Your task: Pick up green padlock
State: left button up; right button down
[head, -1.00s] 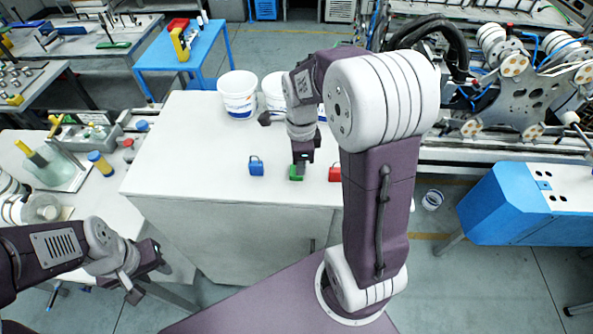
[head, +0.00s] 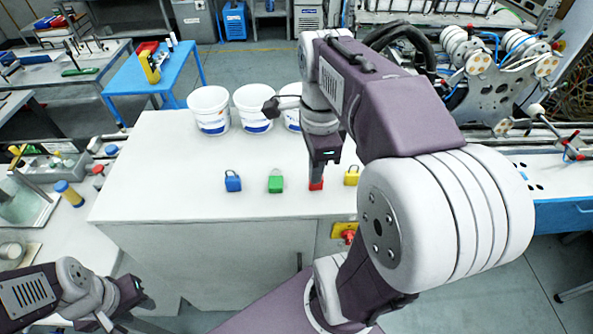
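The green padlock (head: 275,183) stands on the white table near its front edge, with its shackle up. It sits between the blue padlock (head: 232,183) on the left and the red padlock (head: 316,185) on the right. My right gripper (head: 318,178) points down at the red padlock and covers most of it. I cannot tell whether its fingers are closed on it. It is apart from the green padlock, which is in full view. My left gripper (head: 138,294) is low at the left, in front of the table and far from the padlocks; its finger opening is unclear.
The yellow padlock (head: 351,177) stands right of the red one. Several white buckets stand along the back of the table (head: 170,180), the right ones partly behind my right arm. The tabletop left of the blue padlock is clear.

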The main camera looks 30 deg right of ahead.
jog(key=shift+s+d+r, duration=0.1)
jog(key=shift+s+r, duration=0.2)
jog(key=shift+s, duration=0.05)
jog(key=shift+c, duration=2.2)
grip_release()
jog(key=shift+r, duration=0.1)
